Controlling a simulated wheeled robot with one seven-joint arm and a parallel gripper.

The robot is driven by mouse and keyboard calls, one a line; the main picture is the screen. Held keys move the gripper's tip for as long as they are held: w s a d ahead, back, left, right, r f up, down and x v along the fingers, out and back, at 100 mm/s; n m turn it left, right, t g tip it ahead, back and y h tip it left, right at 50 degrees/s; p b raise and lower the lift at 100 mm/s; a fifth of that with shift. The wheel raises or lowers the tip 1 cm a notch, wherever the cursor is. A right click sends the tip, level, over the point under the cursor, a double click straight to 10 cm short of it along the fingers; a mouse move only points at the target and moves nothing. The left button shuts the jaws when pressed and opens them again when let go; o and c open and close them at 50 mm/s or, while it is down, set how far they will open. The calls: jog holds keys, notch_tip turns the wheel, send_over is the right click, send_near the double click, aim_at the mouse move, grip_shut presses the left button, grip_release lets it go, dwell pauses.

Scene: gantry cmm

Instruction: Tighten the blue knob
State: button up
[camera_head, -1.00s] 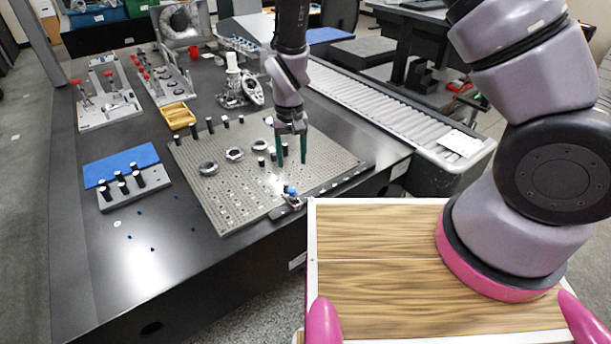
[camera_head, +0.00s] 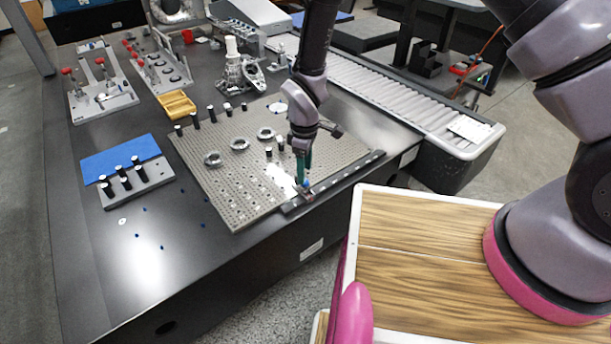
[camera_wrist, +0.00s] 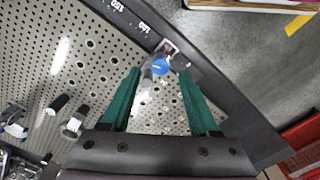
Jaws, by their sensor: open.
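The blue knob (camera_wrist: 160,68) sits on a small metal clamp (camera_wrist: 166,48) at the edge of the perforated plate. In the wrist view it lies just beyond my gripper (camera_wrist: 158,72), about midway between the green fingertips. The fingers are apart, with nothing between them that I can see held. In the head view my gripper (camera_head: 303,182) points down at the knob (camera_head: 305,183) at the plate's front right edge. The fingers overlap there, and the knob is small and partly hidden. Whether a finger touches the knob cannot be told.
The perforated plate (camera_head: 240,195) carries several metal rings and black pins. A pin block (camera_head: 150,177) and blue mat (camera_head: 105,160) lie left. A yellow tray (camera_head: 176,104) and fixtures stand behind. A roller conveyor (camera_head: 400,105) runs at the right.

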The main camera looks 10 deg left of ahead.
jog(key=shift+f, duration=1.6)
jog(key=shift+c, duration=0.4)
grip_shut()
jog(key=shift+m, duration=0.4)
jog(key=m, duration=0.3)
jog(key=shift+m, duration=0.3)
jog(key=m, duration=0.4)
jog(key=shift+m, duration=0.3)
